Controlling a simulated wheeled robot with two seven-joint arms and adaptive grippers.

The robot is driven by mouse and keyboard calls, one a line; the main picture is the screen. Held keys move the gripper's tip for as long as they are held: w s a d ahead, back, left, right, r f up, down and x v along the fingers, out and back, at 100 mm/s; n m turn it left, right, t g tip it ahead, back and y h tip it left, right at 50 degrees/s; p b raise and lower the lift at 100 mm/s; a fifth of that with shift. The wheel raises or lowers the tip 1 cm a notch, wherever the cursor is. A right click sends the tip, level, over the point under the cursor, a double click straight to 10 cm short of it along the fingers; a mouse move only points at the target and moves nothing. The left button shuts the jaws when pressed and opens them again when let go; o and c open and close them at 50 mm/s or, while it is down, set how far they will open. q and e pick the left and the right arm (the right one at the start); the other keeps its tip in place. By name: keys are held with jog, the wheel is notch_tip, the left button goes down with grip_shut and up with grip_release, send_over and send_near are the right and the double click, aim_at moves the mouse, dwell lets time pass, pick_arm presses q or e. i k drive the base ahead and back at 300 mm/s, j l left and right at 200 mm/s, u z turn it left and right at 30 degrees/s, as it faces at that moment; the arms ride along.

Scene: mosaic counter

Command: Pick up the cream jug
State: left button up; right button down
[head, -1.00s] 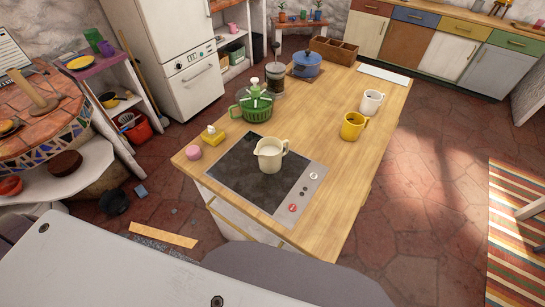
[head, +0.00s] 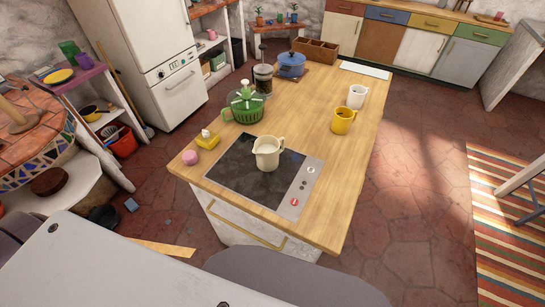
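The cream jug (head: 267,155) stands upright on the black cooktop (head: 238,172) at the near end of the wooden island. It has a spout on its left and a handle on its right. Its inside looks pale. Neither of my grippers shows in the head view, and nothing touches the jug.
A green spinner bowl (head: 243,108), a yellow box (head: 207,139) and a pink round object (head: 189,157) stand left of the jug. A yellow mug (head: 343,120) and a white mug (head: 357,96) stand at the right. Wood right of the cooktop (head: 340,170) is clear.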

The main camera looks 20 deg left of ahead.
aim_at(267, 148)
jog(key=k+j+z, duration=0.25)
jog(key=z, duration=0.15)
jog(key=k+j+z, duration=0.35)
jog(key=i+l, duration=0.1)
